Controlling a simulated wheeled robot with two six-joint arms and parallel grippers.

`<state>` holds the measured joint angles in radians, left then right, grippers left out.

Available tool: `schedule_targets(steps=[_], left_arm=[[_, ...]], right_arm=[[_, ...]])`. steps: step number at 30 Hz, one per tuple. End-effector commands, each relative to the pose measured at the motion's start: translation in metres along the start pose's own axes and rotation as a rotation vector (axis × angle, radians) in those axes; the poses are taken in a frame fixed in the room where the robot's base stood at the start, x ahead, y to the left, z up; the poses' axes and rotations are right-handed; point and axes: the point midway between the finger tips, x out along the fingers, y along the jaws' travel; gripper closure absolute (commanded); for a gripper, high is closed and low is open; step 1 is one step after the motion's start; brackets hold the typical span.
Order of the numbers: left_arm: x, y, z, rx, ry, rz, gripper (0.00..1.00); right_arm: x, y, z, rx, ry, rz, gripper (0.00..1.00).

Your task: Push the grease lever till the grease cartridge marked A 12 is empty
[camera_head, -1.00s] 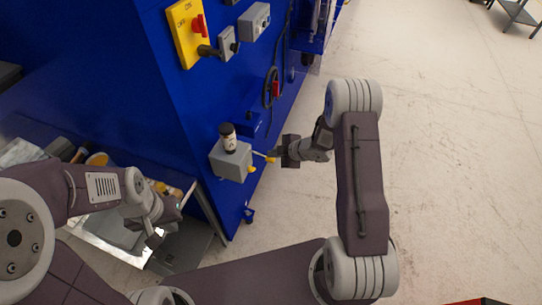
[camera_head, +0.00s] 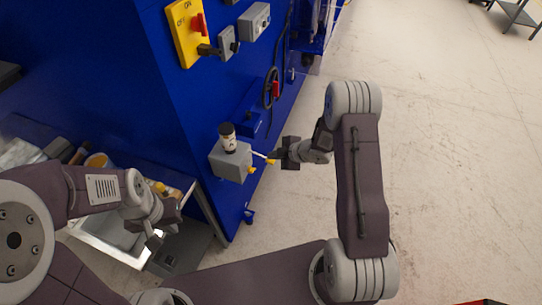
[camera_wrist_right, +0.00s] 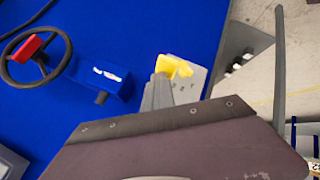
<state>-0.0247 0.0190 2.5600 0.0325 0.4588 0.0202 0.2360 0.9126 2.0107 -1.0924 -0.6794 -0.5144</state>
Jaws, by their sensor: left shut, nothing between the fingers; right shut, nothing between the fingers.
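The grease cartridge (camera_head: 228,138) stands upright on a grey pump box (camera_head: 230,162) at the blue machine's side. In the right wrist view a yellow part (camera_wrist_right: 175,66) sits just beyond the grey fingers (camera_wrist_right: 160,88). My left gripper (camera_head: 152,240) is shut and empty at lower left.
The blue machine wall carries a yellow switch panel (camera_head: 187,32) with a red knob, grey boxes and a black handwheel (camera_head: 271,88). A cart with a tray (camera_head: 120,250) and several items stands at lower left, near my left arm. Open floor lies to the right.

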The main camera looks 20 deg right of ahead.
Motion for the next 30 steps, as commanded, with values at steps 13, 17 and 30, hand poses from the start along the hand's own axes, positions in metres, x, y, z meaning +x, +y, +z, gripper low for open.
schedule_targets(steps=[13, 17, 30], left_arm=[[-0.009, 0.000, -0.001, 0.000, 0.000, 0.000, 1.00], [-0.017, 0.000, -0.002, 0.000, 0.000, 0.000, 1.00], [-0.032, 0.001, -0.003, 0.000, 0.000, 0.000, 1.00]], right_arm=[[-0.007, 0.004, -0.004, 0.001, -0.001, -0.002, 1.00], [-0.013, 0.009, -0.009, 0.000, -0.001, -0.001, 1.00], [-0.024, 0.018, -0.017, 0.000, 0.000, -0.001, 1.00]])
